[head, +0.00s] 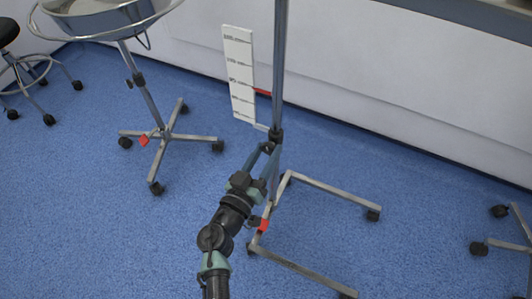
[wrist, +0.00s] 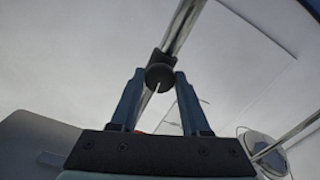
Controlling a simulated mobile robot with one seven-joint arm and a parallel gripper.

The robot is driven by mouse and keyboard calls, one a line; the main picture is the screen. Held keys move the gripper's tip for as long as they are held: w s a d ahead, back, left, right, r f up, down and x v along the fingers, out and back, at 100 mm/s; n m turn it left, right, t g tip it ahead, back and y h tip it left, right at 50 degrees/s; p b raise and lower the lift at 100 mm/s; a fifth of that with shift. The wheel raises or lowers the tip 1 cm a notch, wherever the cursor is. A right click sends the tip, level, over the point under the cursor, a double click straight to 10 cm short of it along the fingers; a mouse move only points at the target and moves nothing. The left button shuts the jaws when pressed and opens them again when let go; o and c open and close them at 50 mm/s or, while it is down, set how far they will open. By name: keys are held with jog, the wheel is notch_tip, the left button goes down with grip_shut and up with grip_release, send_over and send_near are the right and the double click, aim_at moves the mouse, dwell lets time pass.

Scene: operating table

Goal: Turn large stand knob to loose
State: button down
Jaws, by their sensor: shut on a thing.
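The large stand is a tall metal pole (head: 279,70) on a U-shaped wheeled base (head: 325,190). Its black knob (wrist: 159,76) sits on the pole and also shows in the head view (head: 276,135). My gripper (wrist: 160,73) has its two blue fingers on either side of the round knob, shut on it. In the head view my gripper (head: 270,148) reaches up to the knob from below, and my arm hides part of the stand's base. The small size in the head view hides the exact finger contact.
A white scale board (head: 239,75) with black marks stands beside the pole. A wheeled basin stand (head: 150,90) is at the upper left, with a stool (head: 12,60) beyond it. Another wheeled base (head: 500,243) is at the right. Blue floor lies open at the lower left.

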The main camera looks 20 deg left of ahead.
jog(key=n+b, duration=0.1)
jog(key=n, duration=0.3)
jog(key=shift+b, duration=0.3)
jog(key=n, duration=0.5)
jog(key=shift+b, duration=0.3)
jog(key=n, duration=0.3)
jog(key=shift+n, duration=0.3)
jog(key=n+p, duration=0.1)
jog(key=n, duration=0.3)
jog(key=shift+r+n, duration=0.1)
jog(key=shift+n, duration=0.2)
jog(key=n+p, duration=0.1)
jog(key=n, duration=0.2)
jog(key=shift+n, duration=0.3)
jog(key=n+p, duration=0.2)
jog(key=n, duration=0.2)
jog(key=shift+n, duration=0.3)
jog(key=n+p, duration=0.2)
jog(key=n, duration=0.3)
jog(key=shift+n+p, duration=1.1)
jog(key=shift+n, duration=0.9)
